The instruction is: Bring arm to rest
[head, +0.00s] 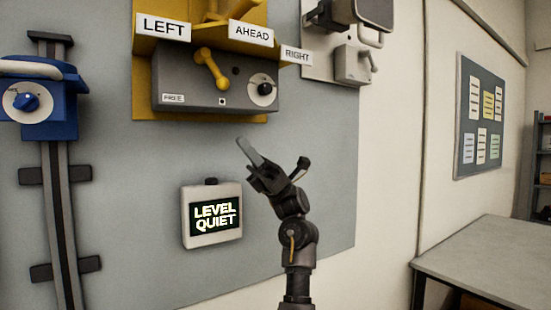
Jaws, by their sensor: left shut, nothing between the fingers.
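My left arm rises from the bottom of the head view, a little right of centre. Its gripper (247,150) is shut and empty, pointing up and to the left. It appears below a grey box (200,92) with a yellow lever (211,68) and overlaps only the grey wall panel in the picture. The lever leans with its knob up and to the left. The labels LEFT (164,27), AHEAD (251,34) and RIGHT (297,55) are above it. My right gripper is not in view.
A lit sign (213,217) reading LEVEL QUIET is left of my gripper. A blue unit (40,105) sits on a vertical rail (59,220) at the left. A grey table (485,258) stands lower right, below a notice board (480,115). A pale wall device (345,60) is top right.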

